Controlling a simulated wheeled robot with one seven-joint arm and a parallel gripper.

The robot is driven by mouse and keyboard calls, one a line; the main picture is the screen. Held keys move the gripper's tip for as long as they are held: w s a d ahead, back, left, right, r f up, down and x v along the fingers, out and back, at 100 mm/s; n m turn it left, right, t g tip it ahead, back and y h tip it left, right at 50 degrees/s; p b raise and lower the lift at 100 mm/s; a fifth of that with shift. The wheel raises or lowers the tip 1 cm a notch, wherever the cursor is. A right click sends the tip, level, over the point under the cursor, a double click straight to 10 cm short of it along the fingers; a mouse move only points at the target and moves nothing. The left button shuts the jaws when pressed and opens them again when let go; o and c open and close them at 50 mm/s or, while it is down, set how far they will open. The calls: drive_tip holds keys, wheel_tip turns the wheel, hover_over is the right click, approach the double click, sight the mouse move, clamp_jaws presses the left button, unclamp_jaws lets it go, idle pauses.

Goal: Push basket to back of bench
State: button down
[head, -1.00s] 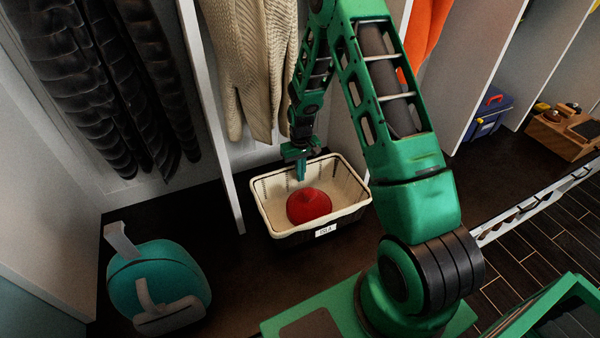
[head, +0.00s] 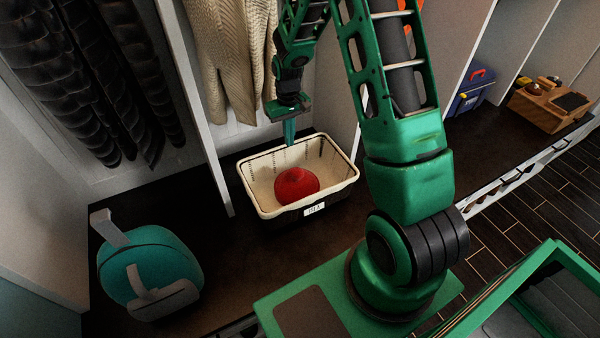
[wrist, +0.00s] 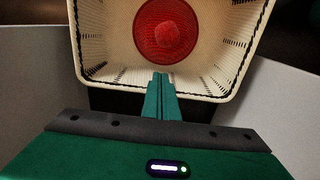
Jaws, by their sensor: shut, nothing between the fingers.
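The basket (head: 262,210) is a cream woven bin with a dark lower outside and a white label on its front. It stands upright on the dark bench (head: 230,265), between two white dividers, with a red round item (head: 296,185) inside. My gripper (head: 289,145) is shut and empty, pointing down at the basket's back rim. In the wrist view the shut fingers (wrist: 161,84) overlap the near rim of the basket (wrist: 110,76), with the red item (wrist: 166,30) beyond. I cannot tell whether the fingers touch the rim.
A beige knit garment (head: 235,60) hangs behind the basket, and dark padded coats (head: 100,80) hang at left. A white divider (head: 200,100) stands left of the basket. A blue toolbox (head: 470,92) and wooden caddy (head: 550,105) sit at right.

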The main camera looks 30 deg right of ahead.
drive_tip(key=c, duration=2.4)
unclamp_jaws()
drive_tip(key=shift+c, duration=0.2)
drive_tip(key=o, duration=0.5)
drive_tip(key=shift+o, duration=0.7)
drive_tip(key=s+d+r+m, duration=0.1)
drive_tip(key=s+d+r, duration=0.2)
drive_tip(key=s+r, duration=0.2)
wheel_tip(320, 180, up, 3)
drive_tip(key=shift+s+d+r+h, duration=0.2)
drive_tip(key=shift+d+h, duration=0.1)
drive_tip(key=s+d+r+m, duration=0.2)
drive_tip(key=s+d+r, duration=0.1)
drive_tip(key=s+r, duration=0.65)
drive_tip(key=s+r+m, duration=0.1)
drive_tip(key=s+r, duration=0.1)
drive_tip(key=s, duration=0.8)
drive_tip(key=s+a+r+m, duration=0.1)
drive_tip(key=s+r+m, duration=0.1)
drive_tip(key=s, duration=0.9)
drive_tip(key=shift+s+r+y, duration=0.25)
drive_tip(key=shift+r+y, duration=0.15)
drive_tip(key=shift+r, duration=0.4)
